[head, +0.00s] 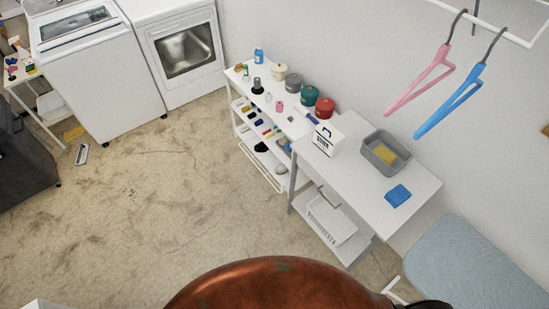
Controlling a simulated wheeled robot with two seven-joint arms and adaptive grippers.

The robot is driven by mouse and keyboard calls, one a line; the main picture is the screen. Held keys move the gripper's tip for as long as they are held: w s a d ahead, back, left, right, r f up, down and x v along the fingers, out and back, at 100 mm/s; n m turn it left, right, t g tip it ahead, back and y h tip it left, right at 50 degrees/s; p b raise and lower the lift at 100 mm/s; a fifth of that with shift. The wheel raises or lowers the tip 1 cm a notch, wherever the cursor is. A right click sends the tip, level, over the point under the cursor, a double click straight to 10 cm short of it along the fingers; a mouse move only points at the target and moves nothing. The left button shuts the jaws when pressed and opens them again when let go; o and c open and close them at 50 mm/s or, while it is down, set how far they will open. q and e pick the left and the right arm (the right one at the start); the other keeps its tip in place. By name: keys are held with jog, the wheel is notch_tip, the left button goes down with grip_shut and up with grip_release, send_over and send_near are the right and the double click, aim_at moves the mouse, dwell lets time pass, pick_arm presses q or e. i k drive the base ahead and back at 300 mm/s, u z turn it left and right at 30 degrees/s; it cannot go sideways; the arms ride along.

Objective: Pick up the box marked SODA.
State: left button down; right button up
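A small white box (325,146) with dark print and a dark handle-like mark stands upright on the white table (345,185) at the right, near its back left end. The print is too small to read surely, but it is the only box like this that I see. Neither of my grippers can be made out in the head view, and nothing is touching the box.
A grey bin (372,160) with something yellow inside and a blue cloth (398,195) share the table. A shelf with several jars (310,95) adjoins it. Pink (420,80) and blue hangers (450,105) hang above. An ironing board (470,265) stands right; the floor (170,200) is open left.

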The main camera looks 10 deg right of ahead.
aim_at(324, 145)
jog(key=z, duration=0.85)
jog(key=k, duration=0.15)
jog(key=u, duration=1.7)
jog(key=i, duration=1.2)
jog(key=z, duration=0.35)
